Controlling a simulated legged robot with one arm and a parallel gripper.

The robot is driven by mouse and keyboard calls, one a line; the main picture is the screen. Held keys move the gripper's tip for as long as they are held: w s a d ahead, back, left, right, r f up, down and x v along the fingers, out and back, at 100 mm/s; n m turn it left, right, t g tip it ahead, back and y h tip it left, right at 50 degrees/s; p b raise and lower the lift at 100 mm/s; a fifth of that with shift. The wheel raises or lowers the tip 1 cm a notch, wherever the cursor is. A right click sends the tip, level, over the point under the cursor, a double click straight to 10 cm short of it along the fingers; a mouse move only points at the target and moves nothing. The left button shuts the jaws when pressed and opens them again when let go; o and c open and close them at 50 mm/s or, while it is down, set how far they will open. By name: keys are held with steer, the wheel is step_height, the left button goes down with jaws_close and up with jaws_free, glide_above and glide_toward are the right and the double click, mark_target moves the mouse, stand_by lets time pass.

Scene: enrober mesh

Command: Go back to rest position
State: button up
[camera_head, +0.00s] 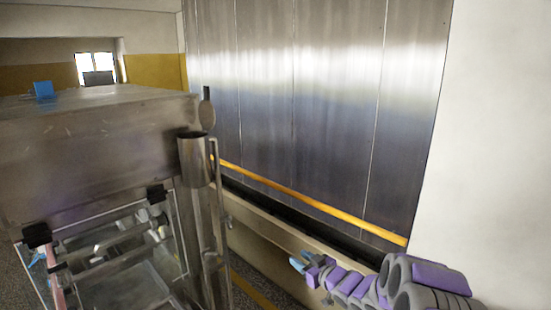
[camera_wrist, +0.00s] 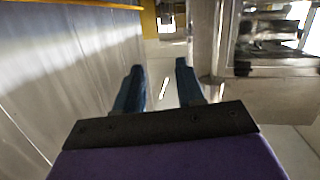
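My gripper (camera_wrist: 160,72) shows in the wrist view with its two blue fingers apart and only floor between them, so it is open and empty. In the head view my gripper (camera_head: 299,262) is small, with blue fingertips at the end of my purple and grey arm at the lower right. It is in front of the low ledge along the metal wall, pointing left toward the machine, and appears apart from both.
A steel machine (camera_head: 100,140) with a glazed lower section fills the left. A vertical pipe (camera_head: 194,160) stands at its near corner. A metal-panelled wall (camera_head: 320,100) with a yellow rail (camera_head: 310,201) runs behind my arm. A narrow floor strip lies between machine and wall.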

steer(key=s+d+f+m+g+h+b, duration=0.1)
steer(key=s+d+m+g+h+b, duration=0.3)
steer(key=s, duration=0.7)
steer(key=s+d+m+g+h+b, duration=0.2)
steer(key=s+d+h, duration=0.4)
steer(key=s, duration=0.4)
steer(key=s+a+f+g+b, duration=0.1)
steer(key=s+g, duration=0.2)
steer(key=s, duration=0.8)
steer(key=s+a+f+m+g+b, duration=0.1)
steer(key=s+a+g+b, duration=0.1)
steer(key=s, duration=0.9)
steer(key=s+a+f+m+g+y+b, duration=0.1)
steer(key=s+a+g, duration=0.1)
steer(key=s, duration=0.9)
steer(key=shift+s+g+b, duration=0.3)
steer(key=shift+g, duration=0.6)
steer(key=shift+a+f, duration=0.1)
steer(key=shift+a, duration=0.2)
steer(key=shift+o, duration=0.2)
steer(key=shift+d, duration=0.1)
